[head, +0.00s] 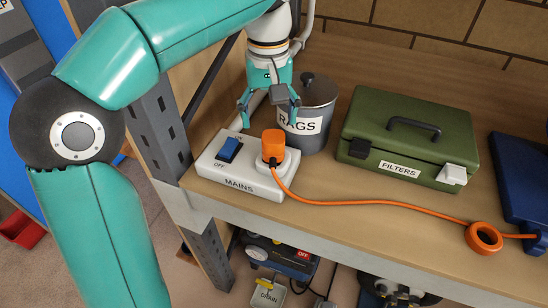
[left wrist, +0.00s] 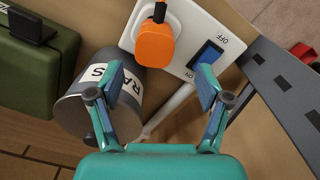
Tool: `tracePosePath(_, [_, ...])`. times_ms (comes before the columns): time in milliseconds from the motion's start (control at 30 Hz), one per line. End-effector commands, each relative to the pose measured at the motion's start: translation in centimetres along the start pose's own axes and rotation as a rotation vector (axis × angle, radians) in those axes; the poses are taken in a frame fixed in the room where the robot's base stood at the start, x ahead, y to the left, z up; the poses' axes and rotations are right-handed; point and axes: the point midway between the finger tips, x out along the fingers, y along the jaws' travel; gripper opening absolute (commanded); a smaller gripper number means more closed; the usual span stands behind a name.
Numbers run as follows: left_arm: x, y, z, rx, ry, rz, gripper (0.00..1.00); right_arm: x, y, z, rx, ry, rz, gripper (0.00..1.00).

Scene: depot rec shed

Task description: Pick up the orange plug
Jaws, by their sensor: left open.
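The orange plug (head: 273,146) stands in the white mains socket block (head: 230,175), with its orange cord (head: 370,204) running right along the bench. In the left wrist view the plug (left wrist: 155,45) shows ahead of the fingertips, near the top middle. My left gripper (head: 268,112) is open and empty, above and behind the plug, in front of the rags can. In the left wrist view its two fingers (left wrist: 165,85) are spread apart, and the plug lies beyond them, untouched. A blue switch (head: 229,148) marked OFF sits on the block left of the plug. My right gripper is not in view.
The grey RAGS can (head: 318,98) stands close behind the block. A green FILTERS case (head: 411,125) is to its right. A cord coil (head: 484,237) and a blue object (head: 525,170) lie at the right. Bench top between is clear. Machines sit below.

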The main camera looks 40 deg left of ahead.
Motion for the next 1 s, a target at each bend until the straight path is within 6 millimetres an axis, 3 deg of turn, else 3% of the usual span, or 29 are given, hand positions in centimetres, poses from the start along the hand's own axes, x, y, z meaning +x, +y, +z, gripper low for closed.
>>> tracePosePath(100, [2.1,-0.1,0.0,-0.002,-0.001,-0.001,0.78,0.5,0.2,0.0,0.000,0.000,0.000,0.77])
tracePosePath(367, [3.6,0.0,0.0,-0.002,0.000,0.000,0.78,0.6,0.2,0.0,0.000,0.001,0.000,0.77])
tracePosePath(700, [7.9,0.7,0.4,-0.003,-0.002,-0.001,0.78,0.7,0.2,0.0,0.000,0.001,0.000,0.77])
tracePosePath(1000, [8.4,0.7,0.4,-0.003,0.000,0.001,0.78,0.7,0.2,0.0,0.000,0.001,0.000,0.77])
